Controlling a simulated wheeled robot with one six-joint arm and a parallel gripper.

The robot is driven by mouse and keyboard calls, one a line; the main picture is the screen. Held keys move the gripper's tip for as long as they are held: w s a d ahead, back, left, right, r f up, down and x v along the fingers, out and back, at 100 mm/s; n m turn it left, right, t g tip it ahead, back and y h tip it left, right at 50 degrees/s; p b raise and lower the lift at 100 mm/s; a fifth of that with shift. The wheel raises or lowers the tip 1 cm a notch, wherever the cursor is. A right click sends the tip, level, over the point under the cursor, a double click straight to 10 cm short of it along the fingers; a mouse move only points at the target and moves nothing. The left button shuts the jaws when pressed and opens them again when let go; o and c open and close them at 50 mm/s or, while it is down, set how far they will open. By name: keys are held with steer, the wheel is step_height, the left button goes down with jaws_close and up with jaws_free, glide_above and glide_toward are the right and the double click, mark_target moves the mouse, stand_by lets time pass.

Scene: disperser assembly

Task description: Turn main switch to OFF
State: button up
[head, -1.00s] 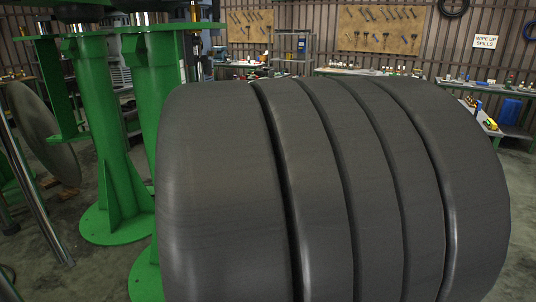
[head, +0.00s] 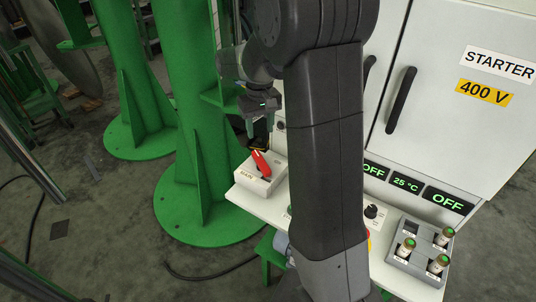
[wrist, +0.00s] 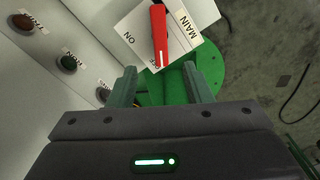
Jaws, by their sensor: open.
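The main switch is a red handle (head: 262,163) on a white box (head: 251,184) marked MAIN, at the left end of the white console shelf. In the wrist view the red handle (wrist: 159,32) has a white line at its lower end. The white box (wrist: 130,22) reads ON left of the handle; a second label near the handle's lower end is partly hidden. My gripper (head: 260,128) is open and empty, just above and behind the switch. In the wrist view its two green fingers (wrist: 160,78) are apart, below the handle in the picture, with no visible contact.
A white cabinet (head: 450,130) marked STARTER 400 V stands right of my arm. A green column (head: 200,130) stands close left of the switch.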

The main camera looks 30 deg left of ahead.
mark_target(261, 160)
step_height(261, 160, down, 12)
steer(key=shift+f+b, duration=0.15)
steer(key=shift+b, duration=0.2)
steer(key=c, duration=1)
